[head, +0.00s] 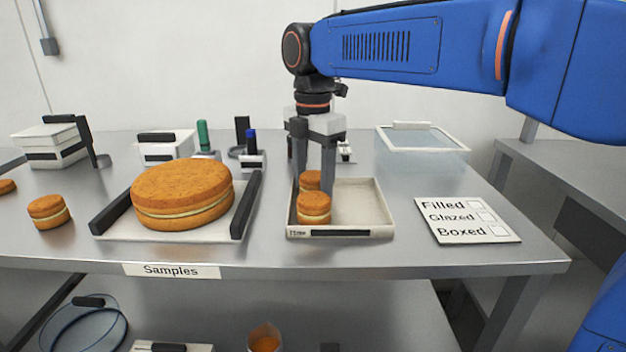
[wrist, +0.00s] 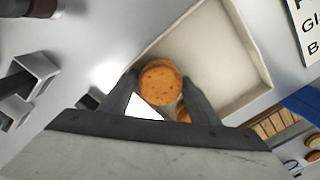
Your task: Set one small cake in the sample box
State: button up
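Two small orange cakes with pale filling are at the shallow cream tray (head: 362,205). The front cake (head: 313,208) sits in the tray's front left. The other cake (head: 310,181) is behind it, between the fingers of my gripper (head: 313,188). In the wrist view this cake (wrist: 160,82) fills the gap between the fingertips, which appear to touch its sides. The front cake (wrist: 184,116) is mostly hidden there by a finger. Whether the gripped cake is clear of the tray floor cannot be told. No container is readably marked as the sample box; a clear bin (head: 422,160) stands back right.
A large cake (head: 182,194) sits on a dark-handled tray left of centre, above a "Samples" label (head: 171,270). Another small cake (head: 49,211) lies at left. White boxes (head: 50,147) stand behind. A checklist card (head: 467,220) lies right of the cream tray.

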aim_at(313, 176)
jog(key=shift+r, duration=0.1)
notch_tip(313, 176, up, 12)
dwell(0.7)
jog(key=shift+s, duration=0.1)
